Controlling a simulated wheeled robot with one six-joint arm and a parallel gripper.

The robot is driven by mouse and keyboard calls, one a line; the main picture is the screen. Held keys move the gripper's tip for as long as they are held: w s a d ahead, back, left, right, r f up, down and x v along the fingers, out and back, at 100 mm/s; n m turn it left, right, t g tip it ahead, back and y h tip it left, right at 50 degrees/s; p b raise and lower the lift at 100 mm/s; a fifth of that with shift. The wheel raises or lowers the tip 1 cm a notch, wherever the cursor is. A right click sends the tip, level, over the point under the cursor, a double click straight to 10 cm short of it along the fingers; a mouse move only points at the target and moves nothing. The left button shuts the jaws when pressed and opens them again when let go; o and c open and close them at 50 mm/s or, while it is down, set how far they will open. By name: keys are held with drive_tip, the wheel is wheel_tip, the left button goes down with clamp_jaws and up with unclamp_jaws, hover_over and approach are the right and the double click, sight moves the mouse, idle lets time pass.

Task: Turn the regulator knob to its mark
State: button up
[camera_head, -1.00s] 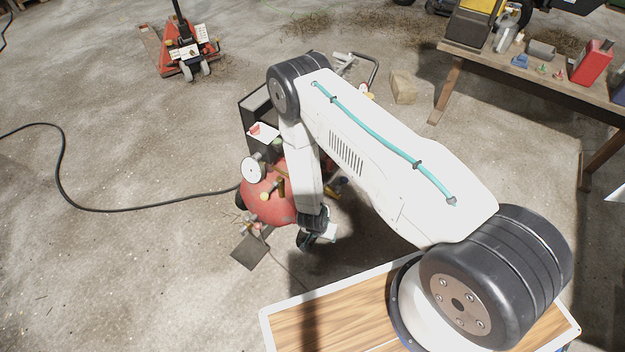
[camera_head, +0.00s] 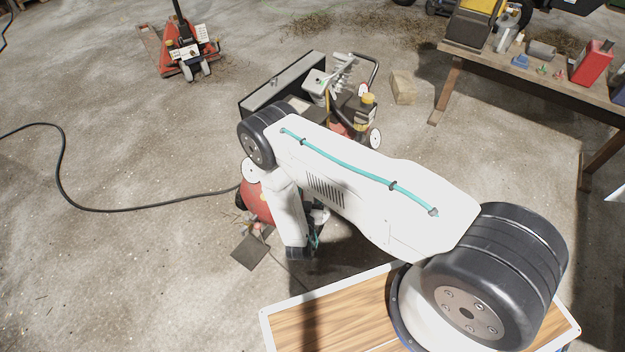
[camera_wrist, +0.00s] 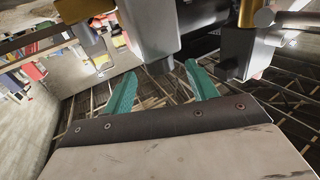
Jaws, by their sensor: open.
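The regulator knob cannot be made out for certain in either view; my arm covers much of the compressor's front. A dark grey body (camera_wrist: 150,28) lies just beyond the fingertips. A brass-coloured fitting (camera_wrist: 249,12) is at the top right, and a yellowish block (camera_wrist: 88,42) is at the upper left.
The compressor's pump and motor side (camera_head: 340,85) stands behind my arm. A black hose (camera_head: 120,208) runs left over the floor. A dark plate (camera_head: 250,252) lies in front of the compressor. A workbench (camera_head: 530,75) is at the right, a red pallet truck (camera_head: 185,50) at the back left.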

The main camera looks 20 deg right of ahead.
drive_tip(key=x, duration=0.6)
drive_tip(key=shift+w+d, duration=0.1)
drive_tip(key=shift+w, duration=0.1)
drive_tip(key=shift+c, duration=0.3)
drive_tip(key=c, duration=0.9)
